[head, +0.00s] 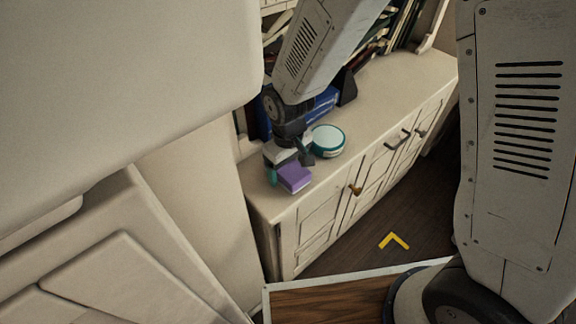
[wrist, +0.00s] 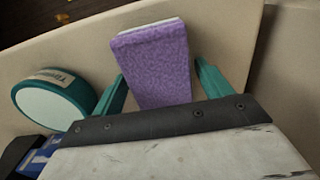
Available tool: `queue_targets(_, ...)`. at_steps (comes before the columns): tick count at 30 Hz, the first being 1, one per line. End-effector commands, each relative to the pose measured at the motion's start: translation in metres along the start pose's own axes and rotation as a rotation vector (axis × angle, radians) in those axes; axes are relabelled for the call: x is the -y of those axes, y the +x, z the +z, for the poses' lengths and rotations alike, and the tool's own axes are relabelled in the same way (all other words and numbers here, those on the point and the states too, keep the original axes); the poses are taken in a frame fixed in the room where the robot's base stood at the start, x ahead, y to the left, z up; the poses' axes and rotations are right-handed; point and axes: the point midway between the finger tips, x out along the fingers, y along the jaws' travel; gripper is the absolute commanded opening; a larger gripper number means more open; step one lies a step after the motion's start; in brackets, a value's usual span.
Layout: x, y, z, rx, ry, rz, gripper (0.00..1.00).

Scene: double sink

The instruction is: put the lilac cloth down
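The lilac cloth (head: 295,178) shows as a thick purple block with a pale underside or edge. It is at the near left end of the cabinet top (head: 377,97), and looks to be resting there. In the wrist view the lilac cloth (wrist: 155,65) lies between and ahead of the fingertips. My gripper (head: 289,168) is low over the cabinet top at the cloth. In the wrist view my gripper (wrist: 161,70) has its teal fingers apart, one on each side of the cloth. A narrow gap shows at the right finger; the left fingertip overlaps the cloth's edge.
A round white-topped teal tin (head: 328,140) stands just right of my gripper; it also shows in the wrist view (wrist: 55,103). Blue items (head: 322,104) and books stand behind. The cabinet's front edge is close to the cloth. Bare cabinet top lies further right.

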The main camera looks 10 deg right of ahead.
Motion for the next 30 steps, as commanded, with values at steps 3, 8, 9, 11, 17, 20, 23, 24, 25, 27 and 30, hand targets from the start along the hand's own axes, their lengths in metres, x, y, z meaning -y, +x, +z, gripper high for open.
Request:
queue_targets(3, 0.0, 0.0, 0.0, 0.0, 0.0, 0.0, 0.83)
queue_targets(8, 0.0, -0.001, 0.0, 0.0, 0.0, 0.0, 0.83)
queue_targets(9, 0.0, -0.001, 0.0, 0.0, 0.0, 0.0, 0.83)
queue_targets(11, 0.0, -0.005, 0.0, -0.001, 0.0, 0.0, 0.83)
queue_targets(17, 0.0, -0.037, -0.001, -0.005, 0.0, 0.001, 0.83)
queue_targets(20, 0.0, -0.06, -0.001, -0.007, 0.0, 0.001, 0.83)
queue_targets(23, 0.0, -0.081, -0.001, -0.006, 0.0, 0.001, 0.83)
queue_targets(24, 0.0, -0.089, -0.001, -0.005, 0.0, 0.0, 0.83)
queue_targets(25, 0.0, -0.094, -0.001, -0.005, 0.0, 0.001, 0.83)
queue_targets(27, 0.0, -0.105, -0.001, -0.004, 0.0, 0.0, 0.83)
queue_targets(30, 0.0, -0.116, -0.001, -0.003, 0.0, 0.0, 0.83)
